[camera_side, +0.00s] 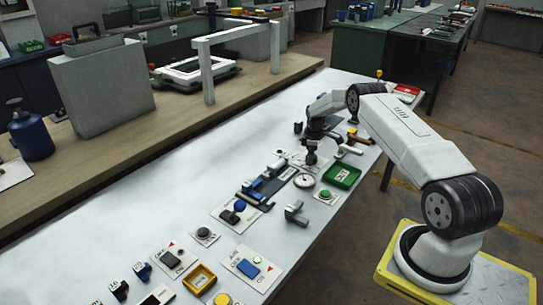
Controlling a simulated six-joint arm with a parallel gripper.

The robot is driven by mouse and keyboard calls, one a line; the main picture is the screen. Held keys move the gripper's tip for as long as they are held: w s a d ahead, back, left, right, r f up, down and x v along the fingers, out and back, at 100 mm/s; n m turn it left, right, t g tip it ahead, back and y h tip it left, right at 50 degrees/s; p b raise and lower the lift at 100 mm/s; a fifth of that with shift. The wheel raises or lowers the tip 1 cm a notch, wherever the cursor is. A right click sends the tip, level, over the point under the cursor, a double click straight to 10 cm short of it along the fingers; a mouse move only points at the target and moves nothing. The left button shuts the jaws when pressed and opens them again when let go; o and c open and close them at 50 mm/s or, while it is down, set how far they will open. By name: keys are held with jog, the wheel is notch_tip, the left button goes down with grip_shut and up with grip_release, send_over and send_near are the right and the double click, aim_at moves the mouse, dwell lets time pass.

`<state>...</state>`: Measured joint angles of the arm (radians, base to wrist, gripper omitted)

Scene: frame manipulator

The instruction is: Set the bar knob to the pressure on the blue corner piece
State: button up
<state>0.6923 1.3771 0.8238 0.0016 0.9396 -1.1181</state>
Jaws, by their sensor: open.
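My gripper (311,160) is dark and points down over the far half of the white table; it is small here, and its jaws look empty. Just below and left of it is a round white dial (304,181), apparently a gauge or knob face; its markings are too small to read. I cannot tell which one is the corner piece, and no pressure figure is legible. Which control is the bar knob is also unclear.
A green tray (341,175) and a green button plate (326,195) stand right of the dial. A grey handle (295,213) lies nearer. Several switch plates and a yellow tray (199,279) fill the near end. The table's left strip (150,215) is clear.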

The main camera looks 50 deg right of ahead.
jog(key=shift+f, duration=0.2)
jog(key=c, duration=1.3)
jog(key=shift+m, duration=1.4)
